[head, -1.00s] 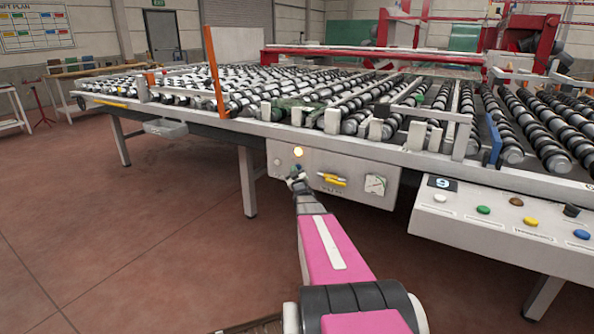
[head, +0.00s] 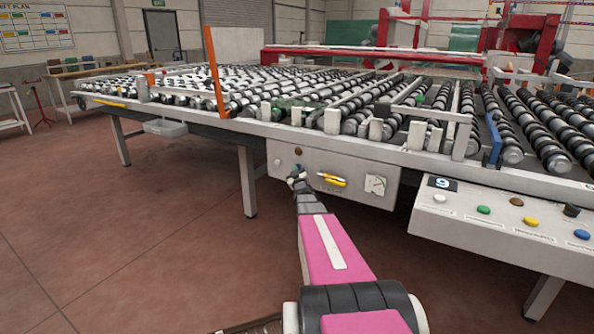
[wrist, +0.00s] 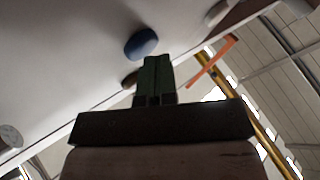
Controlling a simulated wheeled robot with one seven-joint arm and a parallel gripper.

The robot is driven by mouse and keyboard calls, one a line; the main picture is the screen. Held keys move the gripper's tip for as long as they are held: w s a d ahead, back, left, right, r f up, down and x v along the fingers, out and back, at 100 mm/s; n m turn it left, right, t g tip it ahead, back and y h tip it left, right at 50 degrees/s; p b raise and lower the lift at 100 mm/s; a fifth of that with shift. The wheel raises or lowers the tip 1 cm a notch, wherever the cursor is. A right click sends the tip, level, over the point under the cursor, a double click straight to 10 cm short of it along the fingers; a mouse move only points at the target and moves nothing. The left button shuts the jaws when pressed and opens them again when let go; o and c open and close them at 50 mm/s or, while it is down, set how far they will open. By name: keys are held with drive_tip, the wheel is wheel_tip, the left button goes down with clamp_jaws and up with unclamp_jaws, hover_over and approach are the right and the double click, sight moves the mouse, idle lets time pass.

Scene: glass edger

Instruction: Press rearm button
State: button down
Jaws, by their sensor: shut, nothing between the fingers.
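A pale control box (head: 348,190) hangs under the front edge of the roller table. It carries a dark round lamp (head: 298,152), a white knob (head: 277,162) and a blue button (wrist: 141,43), which my gripper partly covers in the head view. No readable label shows which one is the rearm button. My gripper (head: 294,174) is shut and empty, with its fingertips at the box face below the lamp. In the wrist view the shut fingertips (wrist: 158,60) are right beside the blue button. I cannot tell whether they touch it.
A yellow handle (head: 332,180) and a white gauge (head: 375,185) sit right of my gripper on the box. A separate panel (head: 470,233) with several coloured buttons juts out at the right. The roller table (head: 300,140) overhangs the box. The floor (head: 150,240) to the left is clear.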

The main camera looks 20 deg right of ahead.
drive_tip(key=shift+s+a, duration=0.2)
drive_tip(key=shift+a, duration=0.15)
drive_tip(key=s+a, duration=0.3)
drive_tip(key=a, duration=0.1)
drive_tip(key=shift+s+a, duration=0.25)
drive_tip(key=shift+s, duration=0.1)
idle(0.3)
idle(0.8)
drive_tip(key=s+a+f+m+g+y, duration=0.2)
drive_tip(key=s+a+f+m+g, duration=0.1)
drive_tip(key=s+a+f+g, duration=0.85)
drive_tip(key=s+a+g, duration=0.5)
drive_tip(key=s, duration=0.5)
drive_tip(key=s+a+f+g+y, duration=0.1)
drive_tip(key=s+a+g, duration=0.3)
drive_tip(key=s, duration=0.6)
drive_tip(key=shift+a+f+m+g, duration=0.3)
drive_tip(key=shift+a+m+g, duration=0.05)
drive_tip(key=shift+a+m, duration=0.05)
